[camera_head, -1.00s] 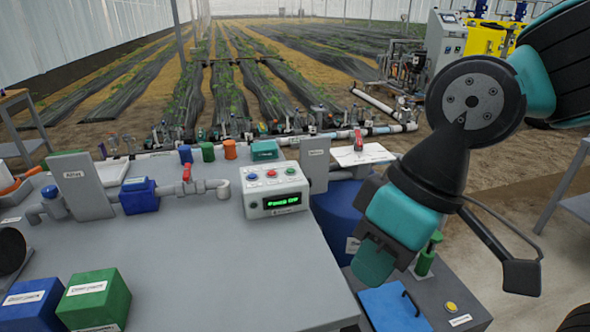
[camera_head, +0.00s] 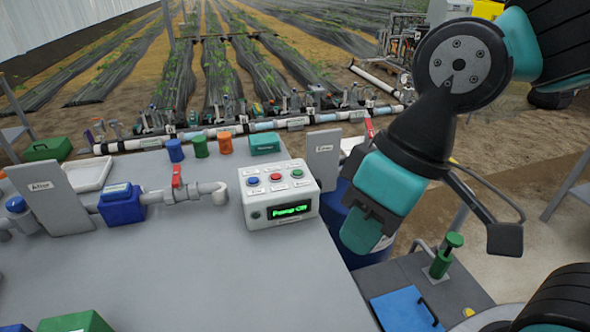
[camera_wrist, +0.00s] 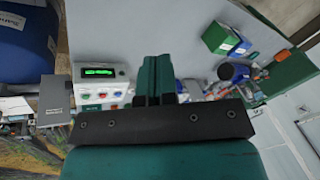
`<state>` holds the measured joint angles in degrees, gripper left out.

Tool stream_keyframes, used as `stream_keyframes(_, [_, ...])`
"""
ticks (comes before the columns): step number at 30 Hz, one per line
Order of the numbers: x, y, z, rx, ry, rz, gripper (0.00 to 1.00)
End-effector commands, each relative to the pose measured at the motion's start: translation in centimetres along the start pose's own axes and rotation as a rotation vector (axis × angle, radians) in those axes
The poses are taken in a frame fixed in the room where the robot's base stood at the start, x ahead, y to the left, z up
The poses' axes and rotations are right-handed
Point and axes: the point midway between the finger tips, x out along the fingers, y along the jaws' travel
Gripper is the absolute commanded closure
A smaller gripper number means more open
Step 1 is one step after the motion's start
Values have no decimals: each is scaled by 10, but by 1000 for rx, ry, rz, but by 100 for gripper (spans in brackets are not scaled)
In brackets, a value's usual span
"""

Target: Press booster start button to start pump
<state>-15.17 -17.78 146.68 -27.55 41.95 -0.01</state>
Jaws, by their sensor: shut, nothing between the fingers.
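The white control box (camera_head: 280,195) stands near the far right edge of the grey table. It has a blue button (camera_head: 253,180), a red button (camera_head: 275,177) and a green button (camera_head: 297,173) on top. Their labels are too small to read. Its lit green display (camera_head: 289,211) seems to read "Pump ON". The box also shows in the wrist view (camera_wrist: 80,84), left of the fingers. My gripper (camera_head: 362,238) is shut and empty, to the right of the box and apart from it. Its closed fingers show in the wrist view (camera_wrist: 157,82).
A grey upright plate (camera_head: 322,155) stands beside the box. A blue valve body (camera_head: 121,205) and a pipe with a red handle (camera_head: 177,178) lie to the left. Coloured caps (camera_head: 200,146) stand behind. A blue lid (camera_head: 405,311) and green post (camera_head: 446,255) are lower right.

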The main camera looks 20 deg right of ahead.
Motion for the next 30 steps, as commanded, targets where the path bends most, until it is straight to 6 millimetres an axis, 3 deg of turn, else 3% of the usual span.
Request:
stream_keyframes(4, [-4,5,-15,23,19,-1,100])
stream_keyframes(8, [-11,28,-62,103,90,-4,100])
stream_keyframes(11, [-13,60,-117,196,179,-6,100])
stream_keyframes(15, [-4,125,-192,344,327,-1,100])
stream_keyframes(18, [9,176,-230,442,429,6,100])
stream_keyframes(24, [38,257,-267,584,586,23,100])
stream_keyframes(30, [53,289,-276,635,652,31,100])
